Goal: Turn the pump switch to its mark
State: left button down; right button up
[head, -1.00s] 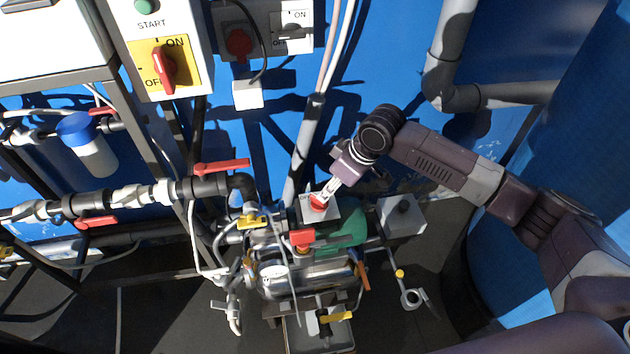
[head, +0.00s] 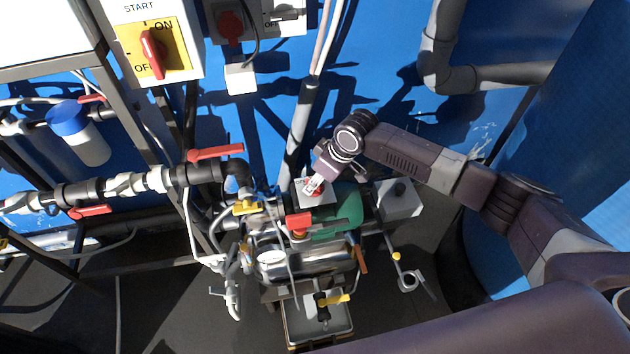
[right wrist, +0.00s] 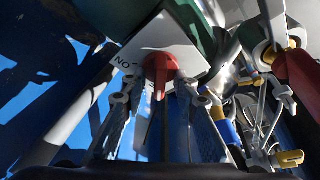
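The pump switch is a red knob (right wrist: 160,72) on a pale box (head: 318,204) on top of the green pump motor (head: 338,224). In the right wrist view its plate (right wrist: 155,42) carries an upside-down ON label at the left, and the knob's pointer faces down toward the camera. My right gripper (right wrist: 160,97) is open, with one finger on each side of the knob and a visible gap to it. In the head view the right gripper (head: 313,186) covers part of the knob. A separate mark for the switch cannot be made out. My left gripper is not in view.
Pipes with red-handled valves (head: 216,153) run to the left of the pump. A yellow panel with a red ON/OFF switch (head: 152,54) is at upper left. A grey box (head: 398,199) stands right of the motor. A large blue tank (head: 560,130) is at the right.

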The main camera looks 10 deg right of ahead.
grip_shut()
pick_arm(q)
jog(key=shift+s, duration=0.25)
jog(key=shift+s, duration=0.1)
